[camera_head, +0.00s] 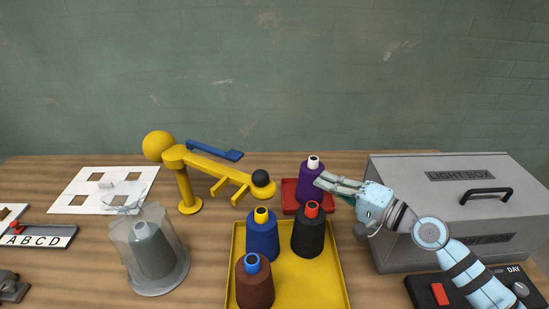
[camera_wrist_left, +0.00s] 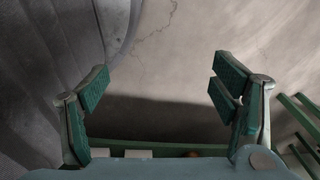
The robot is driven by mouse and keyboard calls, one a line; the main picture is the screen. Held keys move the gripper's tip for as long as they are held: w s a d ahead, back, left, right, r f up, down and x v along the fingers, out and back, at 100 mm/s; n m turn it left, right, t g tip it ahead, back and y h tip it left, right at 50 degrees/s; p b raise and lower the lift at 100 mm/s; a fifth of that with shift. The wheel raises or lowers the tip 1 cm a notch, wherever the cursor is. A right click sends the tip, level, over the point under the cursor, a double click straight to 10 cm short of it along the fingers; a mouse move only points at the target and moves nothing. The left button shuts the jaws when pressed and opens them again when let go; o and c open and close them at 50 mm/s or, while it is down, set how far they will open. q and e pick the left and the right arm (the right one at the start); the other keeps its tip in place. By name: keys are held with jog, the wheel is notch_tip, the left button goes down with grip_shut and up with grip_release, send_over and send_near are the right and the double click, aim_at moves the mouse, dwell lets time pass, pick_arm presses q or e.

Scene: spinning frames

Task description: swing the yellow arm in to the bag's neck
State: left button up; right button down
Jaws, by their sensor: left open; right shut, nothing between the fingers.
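The yellow arm (camera_head: 215,167) reaches right from a yellow post, with a yellow ball at its post end and a black ball (camera_head: 260,178) at its far tip. Short yellow prongs stick out from its near side. The clear bag (camera_head: 170,262) stands upright over a grey-green cone, front left of the post; its gathered neck (camera_head: 130,207) is apart from the yellow arm. My right gripper (camera_head: 321,182) is shut and empty, its fingertips by the purple cone (camera_head: 309,186); I cannot tell if they touch. My left gripper (camera_wrist_left: 163,86) is open and empty in the left wrist view.
A blue bar (camera_head: 214,151) lies behind the yellow arm. A yellow tray (camera_head: 311,286) with blue, black and brown cones fills the front middle. The purple cone stands on a red tray (camera_head: 287,195). A grey light box (camera_head: 450,190) stands right. A white card with square holes (camera_head: 126,179) lies back left.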

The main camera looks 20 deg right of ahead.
pick_arm(q)
jog(key=r+p, duration=0.2)
jog(key=shift+s+r+p, duration=0.3)
jog(key=shift+r+p, duration=0.1)
pick_arm(e)
jog(key=w+a, duration=0.6)
jog(key=a, duration=0.2)
jog(key=shift+w+a, duration=0.35)
jog(key=shift+w, duration=0.05)
